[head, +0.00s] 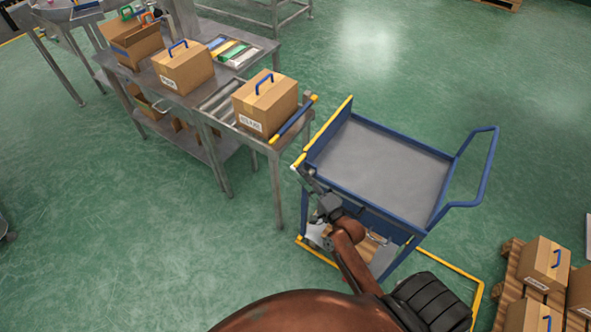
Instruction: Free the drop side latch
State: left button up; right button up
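The blue cart (385,165) has a bare grey top tray and a push handle (490,165) on its right. Its drop side (328,131), with a yellow top edge, stands raised on the left, facing the table end. My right gripper (304,175) is at the near end of this drop side, at the cart's near-left corner. Its fingertips are very close to or touching that corner. The latch cannot be made out there; the gripper covers much of the corner. The fingers are too small to tell open from shut. My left gripper is not in view.
A steel table with a roller section (216,101) stands left of the cart and carries a carton (265,103) near its end bar (295,120). A second carton (183,68) sits farther back. A pallet with cartons (545,263) is at lower right. Green floor is clear at left.

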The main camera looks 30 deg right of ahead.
aim_at(296, 170)
jog(key=shift+w+f, duration=0.1)
jog(key=shift+w, duration=2.65)
jog(key=shift+c, duration=0.4)
grip_shut()
